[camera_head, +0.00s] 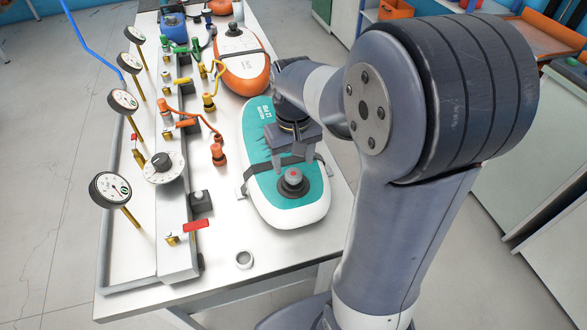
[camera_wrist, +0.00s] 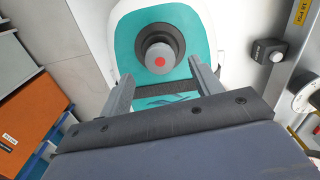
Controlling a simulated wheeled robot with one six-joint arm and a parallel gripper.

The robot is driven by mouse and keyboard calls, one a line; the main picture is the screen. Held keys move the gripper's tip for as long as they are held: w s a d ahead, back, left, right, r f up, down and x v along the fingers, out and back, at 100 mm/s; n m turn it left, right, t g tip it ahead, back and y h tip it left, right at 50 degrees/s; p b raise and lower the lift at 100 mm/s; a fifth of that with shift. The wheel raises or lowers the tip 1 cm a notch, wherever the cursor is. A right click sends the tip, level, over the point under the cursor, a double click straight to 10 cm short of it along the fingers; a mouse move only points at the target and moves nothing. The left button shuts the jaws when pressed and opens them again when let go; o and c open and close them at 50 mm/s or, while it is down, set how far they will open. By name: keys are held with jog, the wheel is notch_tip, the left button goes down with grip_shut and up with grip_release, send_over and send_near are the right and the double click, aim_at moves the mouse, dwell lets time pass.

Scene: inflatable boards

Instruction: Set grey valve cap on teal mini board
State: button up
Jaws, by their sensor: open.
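The teal mini board (camera_head: 262,130) lies on the workbench, teal and white with a dark strap across it; it also shows in the wrist view (camera_wrist: 205,18). The grey valve cap (camera_head: 292,175), with a red dot on top, sits on the black round valve base near the board's front end. In the wrist view the cap (camera_wrist: 165,49) looks centred on the dark ring. My gripper (camera_head: 292,161) is open and empty, just behind and above the cap. In the wrist view its fingers (camera_wrist: 160,70) are spread on either side, apart from the cap.
An orange board (camera_head: 240,68) lies farther back. A manifold with gauges (camera_head: 110,190), hoses and valves runs along the left. A black knob block (camera_head: 200,200) stands left of the teal board.

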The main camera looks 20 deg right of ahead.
aim_at(293, 174)
notch_tip(293, 174, up, 6)
jog(key=shift+f, duration=0.1)
dwell(0.4)
notch_tip(293, 174, down, 10)
jog(key=shift+r+p, duration=0.1)
jog(key=shift+p, duration=0.2)
dwell(0.6)
